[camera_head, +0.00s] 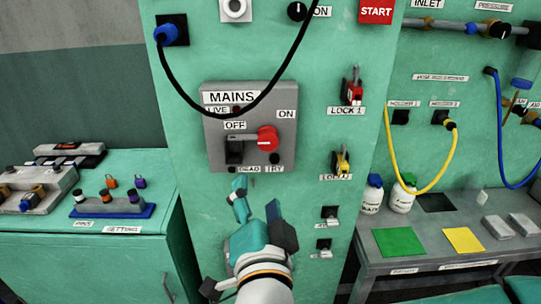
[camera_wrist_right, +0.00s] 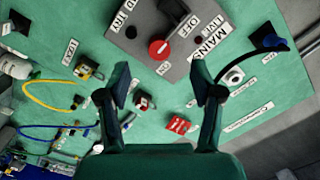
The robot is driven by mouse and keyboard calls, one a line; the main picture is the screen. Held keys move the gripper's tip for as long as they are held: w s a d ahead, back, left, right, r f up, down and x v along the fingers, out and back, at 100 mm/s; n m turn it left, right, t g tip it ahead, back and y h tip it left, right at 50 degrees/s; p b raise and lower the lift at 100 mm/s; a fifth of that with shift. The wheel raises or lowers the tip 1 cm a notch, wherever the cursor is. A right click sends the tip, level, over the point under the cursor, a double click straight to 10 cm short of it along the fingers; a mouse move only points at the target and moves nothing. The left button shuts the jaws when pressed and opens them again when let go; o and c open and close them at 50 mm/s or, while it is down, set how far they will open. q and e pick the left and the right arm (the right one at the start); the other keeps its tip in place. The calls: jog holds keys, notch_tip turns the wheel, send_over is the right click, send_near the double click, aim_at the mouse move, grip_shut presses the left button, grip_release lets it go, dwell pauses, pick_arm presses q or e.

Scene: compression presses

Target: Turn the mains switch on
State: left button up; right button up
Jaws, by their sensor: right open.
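The mains switch is a grey box (camera_head: 215,108) labelled MAINS on the green panel. Its lever ends in a round red knob (camera_head: 268,138), which points right, with OFF above left and ON above right of it. The red knob shows in the right wrist view too (camera_wrist_right: 159,48). My right gripper (camera_head: 256,203) is just below the box in the head view. It is open and empty, its two fingers (camera_wrist_right: 161,86) apart in the wrist view, and it does not appear to touch the knob. My left gripper is not in view.
A black cable (camera_head: 193,99) hangs across the box top. Red (camera_head: 353,92) and yellow (camera_head: 342,162) locks sit to its right. A grey table (camera_head: 375,262) with bottles and coloured pads stands at right. A green bench (camera_head: 90,250) stands at left.

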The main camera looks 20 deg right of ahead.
aim_at(270, 143)
jog(key=w+d+p, duration=0.1)
jog(key=w+d, duration=0.1)
jog(key=w, duration=0.2)
jog(key=w+d+r+m+p, duration=0.1)
jog(key=w+d, duration=0.1)
jog(key=w, duration=0.2)
jog(key=w+d+r+m+h, duration=0.1)
jog(key=w+d, duration=0.1)
jog(key=w, duration=0.3)
jog(key=shift+w+d+r+p, duration=0.1)
jog(key=shift+d+p, duration=0.05)
jog(key=shift+p, duration=0.25)
jog(key=shift+c, duration=0.3)
grip_shut()
